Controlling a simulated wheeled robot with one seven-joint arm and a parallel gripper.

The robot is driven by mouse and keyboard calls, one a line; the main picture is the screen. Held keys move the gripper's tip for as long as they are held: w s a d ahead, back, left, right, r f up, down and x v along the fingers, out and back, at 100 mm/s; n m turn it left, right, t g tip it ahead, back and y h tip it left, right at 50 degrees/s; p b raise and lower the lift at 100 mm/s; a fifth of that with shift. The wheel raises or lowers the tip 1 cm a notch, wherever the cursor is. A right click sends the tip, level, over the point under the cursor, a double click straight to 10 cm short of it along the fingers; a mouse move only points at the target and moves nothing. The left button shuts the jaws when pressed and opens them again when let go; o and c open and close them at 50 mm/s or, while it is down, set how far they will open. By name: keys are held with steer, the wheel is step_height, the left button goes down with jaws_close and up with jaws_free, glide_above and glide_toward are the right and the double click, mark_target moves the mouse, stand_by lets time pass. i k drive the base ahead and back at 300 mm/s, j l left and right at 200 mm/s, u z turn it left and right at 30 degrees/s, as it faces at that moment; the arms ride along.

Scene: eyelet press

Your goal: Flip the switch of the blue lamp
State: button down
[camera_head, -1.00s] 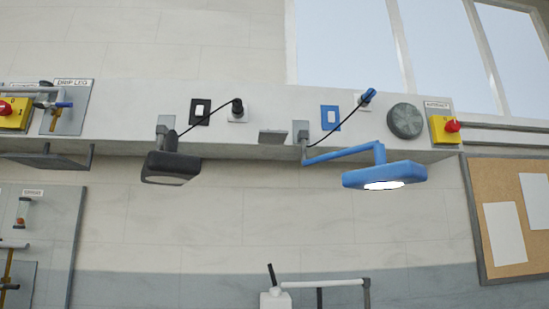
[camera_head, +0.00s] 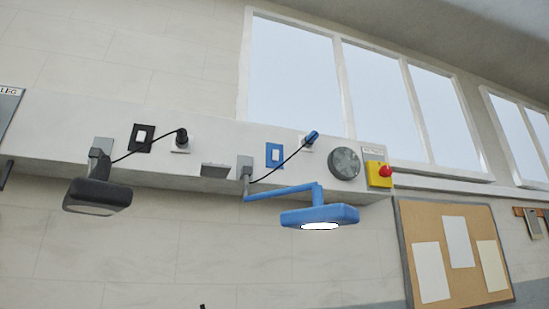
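The blue lamp (camera_head: 320,216) hangs on a blue arm from a grey bracket on the wall ledge, right of the middle of the head view. Its underside glows white. A switch with a blue frame and white rocker (camera_head: 275,155) is on the ledge face above the lamp's arm. A blue plug (camera_head: 311,138) sits in a socket to its right, with a black cable running to the lamp's bracket. My gripper is not in view.
A black lamp (camera_head: 97,195), a black-framed switch (camera_head: 140,138) and a black plug (camera_head: 181,138) are to the left. A round grey disc (camera_head: 345,163) and a yellow box with a red button (camera_head: 379,174) are to the right. A cork board (camera_head: 458,285) hangs lower right.

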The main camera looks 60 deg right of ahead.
mark_target(276, 153)
steer(key=k+l, duration=0.3)
steer(key=l, duration=0.15)
steer(key=k+l, duration=0.25)
steer(key=l, duration=0.25)
steer(key=k+l, duration=0.3)
steer(key=l, duration=0.15)
steer(key=k+l, duration=0.3)
steer(key=l, duration=0.15)
